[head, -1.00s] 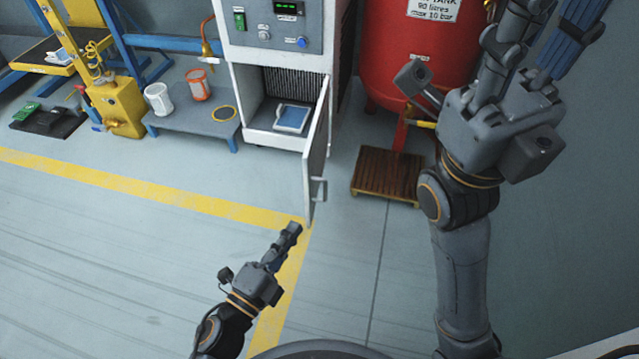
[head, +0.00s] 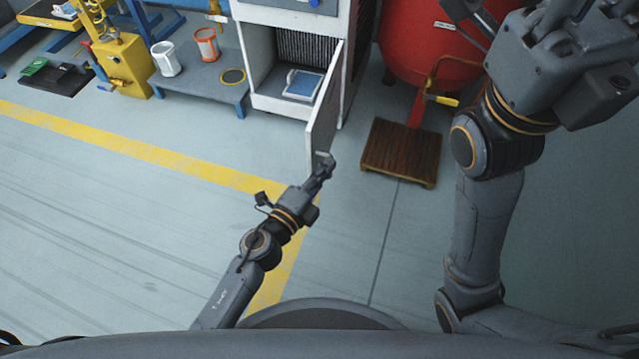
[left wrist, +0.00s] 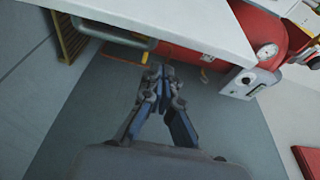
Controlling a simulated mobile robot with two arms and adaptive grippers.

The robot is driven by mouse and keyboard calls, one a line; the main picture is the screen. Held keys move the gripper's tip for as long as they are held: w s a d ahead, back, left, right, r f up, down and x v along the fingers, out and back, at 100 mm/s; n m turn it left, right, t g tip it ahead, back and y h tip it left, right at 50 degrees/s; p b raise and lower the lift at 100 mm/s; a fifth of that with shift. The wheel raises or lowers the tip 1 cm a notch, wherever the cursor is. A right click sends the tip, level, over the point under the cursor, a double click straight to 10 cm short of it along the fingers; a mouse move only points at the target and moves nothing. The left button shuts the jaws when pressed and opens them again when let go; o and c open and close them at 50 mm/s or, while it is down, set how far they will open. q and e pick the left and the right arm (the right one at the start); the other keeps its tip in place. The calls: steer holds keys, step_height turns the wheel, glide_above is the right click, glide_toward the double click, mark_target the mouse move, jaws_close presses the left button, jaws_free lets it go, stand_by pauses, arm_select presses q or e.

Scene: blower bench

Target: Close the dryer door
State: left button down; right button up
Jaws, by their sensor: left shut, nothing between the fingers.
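The dryer (head: 284,18) is a white cabinet at the top centre of the head view. Its lower door (head: 323,112) stands wide open, swung toward me from the right side of the compartment. In the left wrist view the door (left wrist: 180,22) is a white slab across the top, with its grey bar handle (left wrist: 125,38) below its edge. My left gripper (head: 325,165) is shut and empty at the door's near end, close to the handle; contact cannot be told. It also shows in the left wrist view (left wrist: 160,76). My right gripper is at the upper right, its fingers cut off by the frame.
A blue-framed tray (head: 302,84) lies inside the compartment. A red tank (head: 432,45) and a wooden pallet (head: 401,152) stand right of the door. The floor left of the door is clear.

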arm_select(q)
steer(key=shift+w+a, duration=0.15)
steer(key=shift+a, duration=0.55)
steer(key=shift+w+a, duration=0.1)
steer(key=shift+a, duration=0.6)
